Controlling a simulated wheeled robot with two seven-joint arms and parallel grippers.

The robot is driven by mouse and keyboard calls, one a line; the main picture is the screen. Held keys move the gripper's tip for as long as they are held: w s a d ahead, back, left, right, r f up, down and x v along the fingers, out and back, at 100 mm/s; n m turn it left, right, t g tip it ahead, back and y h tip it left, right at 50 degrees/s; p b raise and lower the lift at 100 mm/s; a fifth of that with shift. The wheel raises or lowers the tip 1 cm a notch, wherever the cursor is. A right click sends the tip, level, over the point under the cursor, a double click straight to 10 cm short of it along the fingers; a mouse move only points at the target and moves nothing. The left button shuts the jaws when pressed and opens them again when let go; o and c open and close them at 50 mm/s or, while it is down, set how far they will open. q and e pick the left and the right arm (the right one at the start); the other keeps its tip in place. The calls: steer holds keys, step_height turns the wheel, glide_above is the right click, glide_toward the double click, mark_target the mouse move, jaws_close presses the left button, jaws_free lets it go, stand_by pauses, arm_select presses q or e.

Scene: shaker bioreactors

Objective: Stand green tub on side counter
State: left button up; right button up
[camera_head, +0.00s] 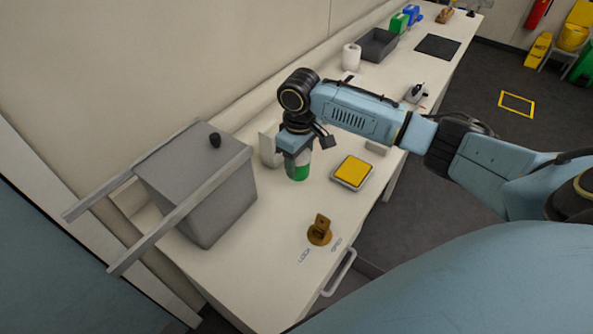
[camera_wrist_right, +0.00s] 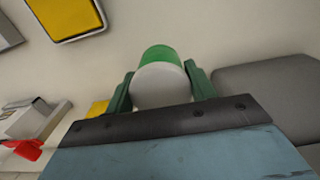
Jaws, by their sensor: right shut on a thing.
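The green tub (camera_head: 298,170) has a pale top and a green lower part. It is upright at the white counter (camera_head: 262,285), between the grey box and the yellow-topped device. My right gripper (camera_head: 297,148) comes down over it from above and is shut on it. In the right wrist view the tub (camera_wrist_right: 161,55) sits between the two green fingers, with its pale end toward the camera. I cannot tell whether its base touches the counter. My left gripper is not in view.
A grey box with rails (camera_head: 205,190) stands left of the tub. A yellow-topped device (camera_head: 353,172) is at its right, and a brown knob (camera_head: 319,231) nearer the front. A grey tray (camera_head: 378,45) and white roll (camera_head: 351,57) are farther back.

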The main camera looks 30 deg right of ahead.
mark_target(299, 172)
steer(key=shift+w+f, duration=0.15)
steer(key=shift+f, duration=2.3)
steer(key=o, duration=1)
steer(key=shift+f, duration=0.15)
steer(key=shift+o, duration=0.2)
step_height(299, 172, up, 12)
steer(key=shift+r, duration=0.2)
